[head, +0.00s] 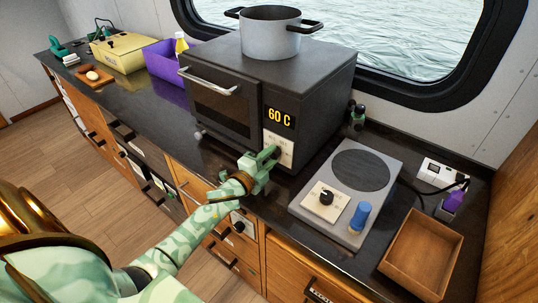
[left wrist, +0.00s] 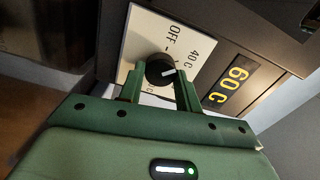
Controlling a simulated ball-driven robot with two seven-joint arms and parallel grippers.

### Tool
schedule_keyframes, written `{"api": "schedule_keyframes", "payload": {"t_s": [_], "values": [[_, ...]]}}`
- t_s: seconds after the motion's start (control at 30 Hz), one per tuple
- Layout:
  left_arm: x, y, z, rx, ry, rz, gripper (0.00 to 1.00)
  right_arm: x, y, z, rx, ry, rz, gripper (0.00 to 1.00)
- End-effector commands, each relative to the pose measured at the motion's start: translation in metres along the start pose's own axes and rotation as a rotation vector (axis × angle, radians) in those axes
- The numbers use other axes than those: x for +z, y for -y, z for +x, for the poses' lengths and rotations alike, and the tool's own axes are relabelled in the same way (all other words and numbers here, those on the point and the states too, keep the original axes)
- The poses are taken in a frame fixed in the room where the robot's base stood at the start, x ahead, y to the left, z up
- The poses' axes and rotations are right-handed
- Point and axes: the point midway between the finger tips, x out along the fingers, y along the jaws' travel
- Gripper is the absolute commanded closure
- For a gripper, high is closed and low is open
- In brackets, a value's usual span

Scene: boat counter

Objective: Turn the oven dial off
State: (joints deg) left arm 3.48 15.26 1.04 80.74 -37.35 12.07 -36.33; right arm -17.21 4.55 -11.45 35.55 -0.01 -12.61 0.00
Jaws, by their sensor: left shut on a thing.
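The oven (head: 225,105) stands on the counter, dark with a silver door handle. Its yellow display (head: 279,118) reads 60 C and also shows in the left wrist view (left wrist: 229,87). The oven dial (left wrist: 160,72) is a black knob with a white pointer line on a pale plate (left wrist: 146,48) marked OFF and 40 C. The pointer is turned away from OFF. My left gripper (left wrist: 160,80) has its green fingers on both sides of the dial, shut on it. In the head view the left gripper (head: 266,158) covers the dial. My right gripper is not in view.
A grey pot (head: 270,35) stands on the oven. Right of the oven are a hotplate (head: 316,215) with its own black knob and a blue object (head: 360,215), then an empty wooden tray (head: 395,273). A purple bin (head: 165,72) stands to the left.

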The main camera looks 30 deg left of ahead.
Motion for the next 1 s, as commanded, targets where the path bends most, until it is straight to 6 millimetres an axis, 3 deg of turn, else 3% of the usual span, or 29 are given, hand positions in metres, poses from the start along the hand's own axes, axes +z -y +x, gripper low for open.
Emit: {"api": "schedule_keyframes", "payload": {"t_s": [0.6,1.0], "values": [[0.001,0.002,-0.001,0.003,0.003,-0.570,0.89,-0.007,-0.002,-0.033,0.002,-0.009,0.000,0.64],[0.001,0.001,-0.001,0.003,0.003,-0.805,0.89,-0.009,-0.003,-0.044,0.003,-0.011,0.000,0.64]]}}
